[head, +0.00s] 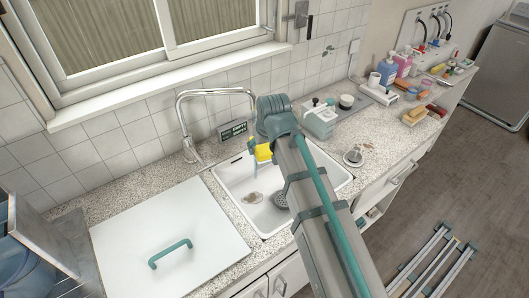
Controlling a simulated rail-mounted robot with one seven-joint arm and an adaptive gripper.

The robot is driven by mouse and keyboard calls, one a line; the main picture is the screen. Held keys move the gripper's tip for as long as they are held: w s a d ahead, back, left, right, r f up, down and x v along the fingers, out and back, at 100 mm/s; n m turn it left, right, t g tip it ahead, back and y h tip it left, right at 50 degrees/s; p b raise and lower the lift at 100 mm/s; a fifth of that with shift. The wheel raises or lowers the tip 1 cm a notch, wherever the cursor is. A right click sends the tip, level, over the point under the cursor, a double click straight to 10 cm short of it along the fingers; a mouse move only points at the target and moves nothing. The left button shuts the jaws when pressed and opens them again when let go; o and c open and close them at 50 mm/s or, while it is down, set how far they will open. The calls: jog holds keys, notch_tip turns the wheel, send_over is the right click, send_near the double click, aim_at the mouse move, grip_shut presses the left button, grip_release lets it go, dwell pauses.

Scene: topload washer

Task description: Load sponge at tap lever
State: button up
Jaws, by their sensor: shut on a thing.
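My gripper (256,150) is in the head view above the sink, at the end of my arm reaching in from the lower right. It is shut on a small yellow block, which looks like the sponge (264,153). My gripper and arm partly hide it. The chrome tap (186,122) stands behind the sink, to the left of my gripper, with its spout arching right toward my wrist. Its lever is too small to tell clearly near the tap base. The sponge is apart from the tap base.
The white sink (230,180) lies below my gripper, partly hidden by my arm. A white panel (165,220) with a teal handle (170,254) covers the counter at left. A small dark display (233,130) stands behind the sink. A pale teal box (321,122) and bottles (388,70) stand right.

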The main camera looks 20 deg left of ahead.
aim_at(266, 160)
jog(key=w+a+f, duration=0.1)
jog(key=w+a, duration=0.2)
jog(key=w, duration=0.2)
jog(key=shift+w+a+f+b, duration=0.15)
jog(key=shift+w+b, duration=0.15)
jog(key=shift+b, duration=0.15)
dwell(0.5)
jog(key=shift+s+d+p, duration=0.25)
jog(key=shift+s+d, duration=0.45)
jog(key=shift+s, duration=0.45)
jog(key=shift+s+d+p, duration=0.3)
jog(key=shift+s+d, duration=0.4)
jog(key=shift+s, duration=0.45)
jog(key=shift+s+d+p, duration=0.25)
jog(key=shift+s+d, duration=0.45)
jog(key=shift+s, duration=0.45)
jog(key=shift+s+d+r+p, duration=0.45)
jog(key=shift+s+r+p, duration=0.2)
jog(key=shift+s+r, duration=0.05)
jog(key=shift+s+d+r+p, duration=0.4)
jog(key=shift+s+r+p, duration=0.25)
jog(key=shift+s, duration=0.1)
jog(key=shift+s+d+r+p, duration=0.45)
jog(key=shift+s+r+p, duration=0.2)
jog(key=shift+s+r, duration=0.05)
